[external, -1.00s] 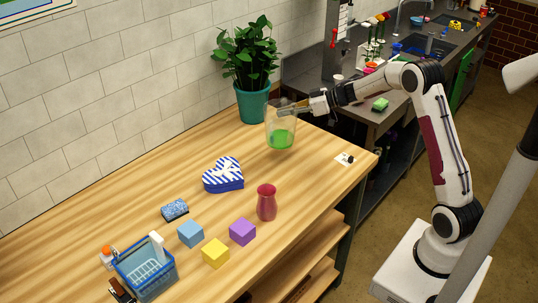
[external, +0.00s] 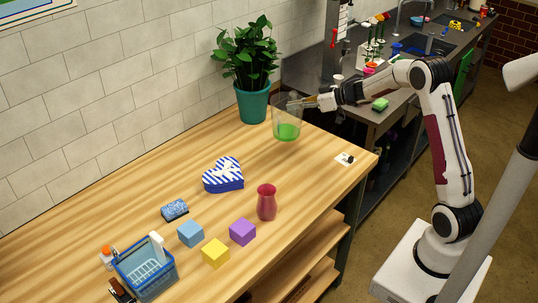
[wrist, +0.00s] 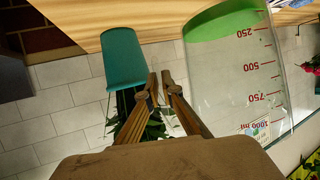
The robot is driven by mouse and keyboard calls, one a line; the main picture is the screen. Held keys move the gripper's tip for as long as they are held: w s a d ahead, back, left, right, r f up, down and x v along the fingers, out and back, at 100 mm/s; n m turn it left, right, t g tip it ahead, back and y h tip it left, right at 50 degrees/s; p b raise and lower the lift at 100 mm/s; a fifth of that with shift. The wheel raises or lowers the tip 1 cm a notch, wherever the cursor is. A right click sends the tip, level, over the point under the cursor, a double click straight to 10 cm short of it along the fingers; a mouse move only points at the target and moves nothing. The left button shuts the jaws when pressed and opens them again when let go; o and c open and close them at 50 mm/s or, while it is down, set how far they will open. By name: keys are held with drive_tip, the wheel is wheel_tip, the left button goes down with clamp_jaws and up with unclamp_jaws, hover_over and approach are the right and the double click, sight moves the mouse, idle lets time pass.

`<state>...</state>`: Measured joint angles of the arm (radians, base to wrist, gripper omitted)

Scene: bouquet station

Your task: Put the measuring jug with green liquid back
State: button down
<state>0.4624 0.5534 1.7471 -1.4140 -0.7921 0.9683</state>
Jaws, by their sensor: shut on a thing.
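The clear measuring jug (external: 287,120) with green liquid in its bottom is at the far right part of the wooden table, to the right of the potted plant. My gripper (external: 303,103) reaches it from the right and is shut on its upper part. The jug looks upright; I cannot tell whether its base touches the table. In the wrist view the jug (wrist: 240,75) appears upside down at the right, with red scale marks. There my fingers (wrist: 160,83) are close together beside its wall; the exact contact point is unclear.
A plant in a teal pot (external: 253,102) stands close left of the jug, near the tiled wall. A heart-shaped box (external: 223,175), a red vase (external: 266,203), several blocks and a blue basket (external: 146,272) stand nearer. A small white card (external: 344,160) lies near the right edge.

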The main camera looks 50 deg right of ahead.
wheel_tip(320, 180, down, 6)
idle(0.5)
drive_tip(key=shift+f, duration=0.15)
drive_tip(key=shift+f, duration=1.75)
drive_tip(key=shift+f, duration=0.15)
drive_tip(key=c, duration=2.2)
unclamp_jaws()
drive_tip(key=shift+c, duration=0.2)
drive_tip(key=v, duration=1.2)
